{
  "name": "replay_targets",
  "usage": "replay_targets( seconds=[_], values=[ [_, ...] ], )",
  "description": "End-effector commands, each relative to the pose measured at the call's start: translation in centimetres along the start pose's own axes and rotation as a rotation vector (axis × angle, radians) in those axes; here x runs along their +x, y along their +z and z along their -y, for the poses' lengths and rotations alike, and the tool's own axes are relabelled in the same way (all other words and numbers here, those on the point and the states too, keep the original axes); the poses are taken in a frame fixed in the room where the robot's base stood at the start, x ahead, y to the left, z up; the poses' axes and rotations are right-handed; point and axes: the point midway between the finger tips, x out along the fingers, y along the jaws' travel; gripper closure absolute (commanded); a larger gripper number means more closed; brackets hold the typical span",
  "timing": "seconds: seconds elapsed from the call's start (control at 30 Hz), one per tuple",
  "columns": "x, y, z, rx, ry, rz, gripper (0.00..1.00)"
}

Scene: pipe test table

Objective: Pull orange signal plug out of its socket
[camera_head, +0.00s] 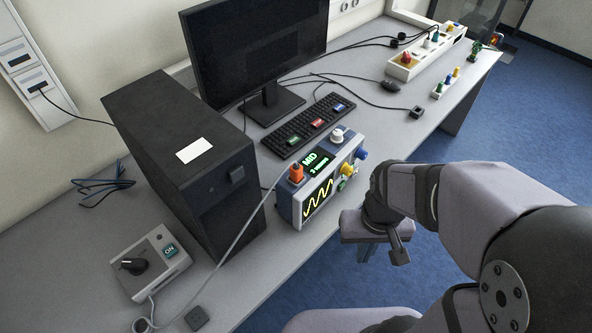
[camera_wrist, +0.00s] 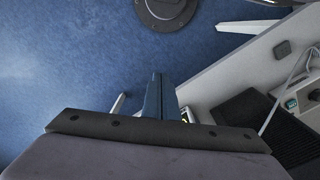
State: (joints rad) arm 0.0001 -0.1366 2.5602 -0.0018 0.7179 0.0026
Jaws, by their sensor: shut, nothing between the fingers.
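The orange signal plug (camera_head: 297,173) sits upright in the left top of a grey and blue test device (camera_head: 287,207) with a wave screen. A grey cable runs from the plug down to the left. My gripper (camera_head: 365,254) is to the right of the device, beyond the table's front edge and apart from the plug. It points downward over the blue floor, with its fingers shut and empty. In the wrist view the closed fingers (camera_wrist: 157,88) show in the middle. The plug cannot be made out there; the gripper body hides much of the device.
A black computer tower (camera_head: 185,160) stands left of the device, with a monitor (camera_head: 250,50) and keyboard (camera_head: 305,125) behind. A switch box (camera_head: 150,263) is at the front left. White, yellow and blue connectors crowd the device's right side. A connector strip (camera_head: 425,55) lies farther back.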

Motion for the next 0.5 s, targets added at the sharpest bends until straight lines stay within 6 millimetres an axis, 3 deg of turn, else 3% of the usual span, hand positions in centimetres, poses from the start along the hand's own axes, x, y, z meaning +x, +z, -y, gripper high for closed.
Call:
replay_targets(
  seconds=[0.33,0.5],
  values=[
    [0.0,-0.01,0.0,0.0,0.0,0.0,1.0],
    [-0.2,-0.55,0.13,0.009,0.001,-0.001,0.62]
  ],
)
